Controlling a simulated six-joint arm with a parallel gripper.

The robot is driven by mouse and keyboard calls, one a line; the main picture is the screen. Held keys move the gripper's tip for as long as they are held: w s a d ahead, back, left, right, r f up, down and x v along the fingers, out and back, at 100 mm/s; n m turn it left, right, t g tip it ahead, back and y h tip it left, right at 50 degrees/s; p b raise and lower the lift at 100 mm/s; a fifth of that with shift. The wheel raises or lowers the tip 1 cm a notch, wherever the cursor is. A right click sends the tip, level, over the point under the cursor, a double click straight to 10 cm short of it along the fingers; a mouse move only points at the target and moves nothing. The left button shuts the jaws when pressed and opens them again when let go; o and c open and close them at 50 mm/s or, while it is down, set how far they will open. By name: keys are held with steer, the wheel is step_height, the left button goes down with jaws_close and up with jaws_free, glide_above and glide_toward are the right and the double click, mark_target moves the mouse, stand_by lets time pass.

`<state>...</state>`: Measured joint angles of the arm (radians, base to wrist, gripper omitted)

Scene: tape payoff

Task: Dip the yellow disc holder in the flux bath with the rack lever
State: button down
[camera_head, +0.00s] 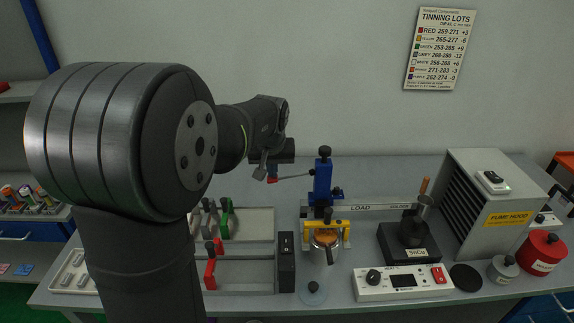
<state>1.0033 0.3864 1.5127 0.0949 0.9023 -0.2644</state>
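The blue rack stand (322,185) stands upright near the middle of the bench. Its thin rack lever (295,176) sticks out to the left and ends in a red tip (271,180). The yellow disc holder (341,223) is a yellow bar with side legs at the foot of the stand. It is over the small round flux bath (326,238), which has an amber inside. Whether the holder touches the liquid I cannot tell. My gripper (264,171) is at the lever's red tip, seen from behind and small. Whether its fingers grip the tip I cannot tell.
A rack with green, grey and red clamps (224,222) lies left of the bath. My arm hides the left part of the bench.

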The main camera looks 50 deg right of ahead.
step_height(320, 180, up, 8)
steer(key=shift+r, duration=0.25)
stand_by(1.1)
steer(key=shift+f, duration=0.1)
steer(key=shift+f, duration=1.5)
steer(key=shift+r, duration=0.1)
steer(key=shift+r, duration=1.5)
steer(key=shift+a, duration=0.1)
